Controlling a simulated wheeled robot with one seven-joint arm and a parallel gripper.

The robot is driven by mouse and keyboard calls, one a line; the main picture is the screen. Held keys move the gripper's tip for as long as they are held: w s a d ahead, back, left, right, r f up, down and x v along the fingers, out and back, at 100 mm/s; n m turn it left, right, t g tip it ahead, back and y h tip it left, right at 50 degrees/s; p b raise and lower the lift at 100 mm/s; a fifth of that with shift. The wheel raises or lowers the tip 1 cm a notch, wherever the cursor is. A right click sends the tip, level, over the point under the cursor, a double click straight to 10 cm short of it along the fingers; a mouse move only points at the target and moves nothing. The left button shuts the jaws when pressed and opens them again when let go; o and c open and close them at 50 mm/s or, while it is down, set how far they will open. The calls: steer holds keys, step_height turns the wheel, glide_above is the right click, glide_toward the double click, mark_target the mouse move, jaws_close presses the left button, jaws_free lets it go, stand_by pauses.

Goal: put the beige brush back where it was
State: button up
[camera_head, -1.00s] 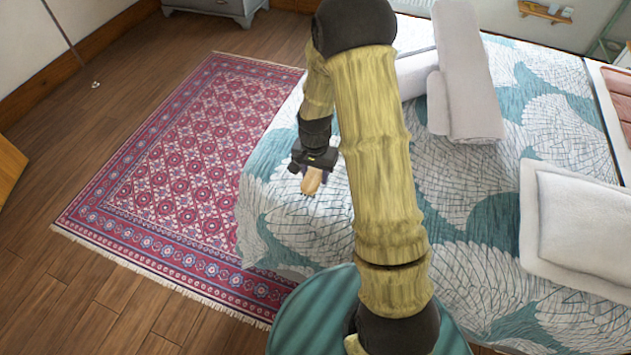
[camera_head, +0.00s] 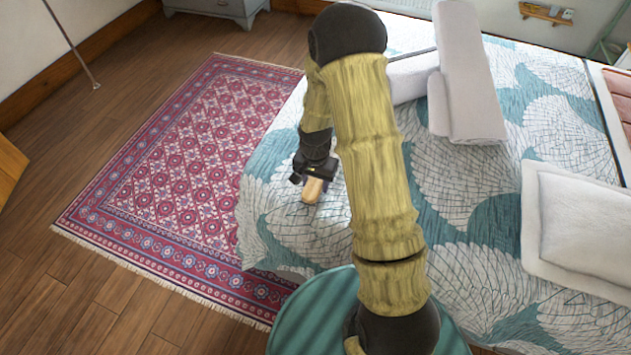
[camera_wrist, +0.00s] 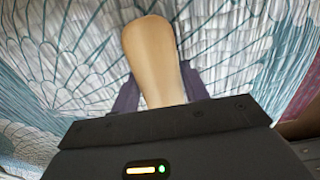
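The beige brush (camera_head: 312,190) is at my gripper (camera_head: 314,180), low over the near left corner of the bed. In the wrist view the brush (camera_wrist: 154,58) sticks out from between the two purple-grey fingers of my gripper (camera_wrist: 158,92), which appear closed on it from both sides. Only its smooth rounded tan end shows; the rest is hidden by the gripper body. The patterned bedspread (camera_head: 300,225) lies right behind it. I cannot tell whether the brush touches the bedspread.
Rolled grey towels (camera_head: 466,80) lie across the bed, with a white pillow (camera_head: 585,225) at right. A red patterned rug (camera_head: 190,160) covers the floor to the left. A grey cabinet (camera_head: 222,8) stands at the back. Bedspread around the gripper is clear.

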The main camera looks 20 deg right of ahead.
mark_target(315, 182)
steer(key=o, duration=0.3)
step_height(315, 182, up, 12)
steer(key=p, duration=0.1)
steer(key=shift+r, duration=0.15)
stand_by(0.3)
stand_by(0.5)
steer(key=s+r+n+t, duration=0.2)
steer(key=s+r+n, duration=0.5)
steer(key=s, duration=0.7)
steer(key=shift+s+r+t, duration=0.25)
steer(key=shift+r+t, duration=0.05)
steer(key=shift+r, duration=0.35)
